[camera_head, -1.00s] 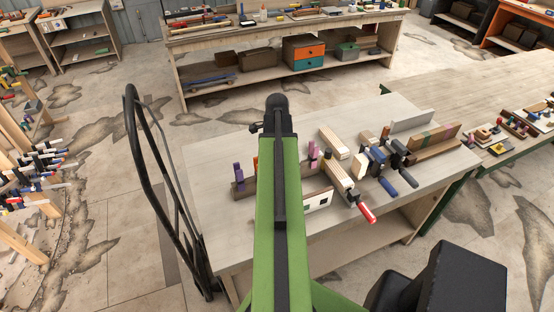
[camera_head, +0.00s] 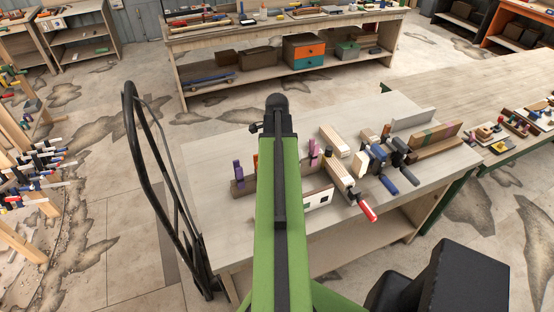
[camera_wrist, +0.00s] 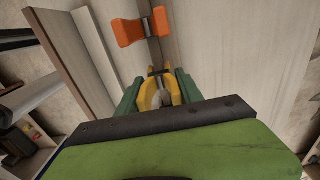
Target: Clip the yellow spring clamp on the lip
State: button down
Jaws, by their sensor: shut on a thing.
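The yellow spring clamp (camera_wrist: 146,96) shows in the wrist view between the green fingers of my gripper (camera_wrist: 158,88), which is shut on it. An orange clamp (camera_wrist: 128,32) sits across the same edge farther along. In the head view my arm hides my gripper and the yellow clamp.
In the head view, a purple clamp (camera_head: 238,170) stands left of my arm and another purple clamp (camera_head: 313,153) right of it. Wood blocks (camera_head: 334,141) and a red-handled clamp (camera_head: 367,211) lie farther right on the workbench (camera_head: 215,215). The bench's left part is mostly clear.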

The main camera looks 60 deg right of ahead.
jog(key=shift+f, duration=0.15)
jog(key=shift+f+b, duration=0.4)
jog(key=shift+b, duration=0.15)
jog(key=c, duration=0.7)
grip_release()
jog(key=shift+r, duration=0.1)
notch_tip(320, 180, up, 17)
jog(key=p, duration=1.7)
jog(key=shift+r+p, duration=0.15)
jog(key=shift+p, duration=0.15)
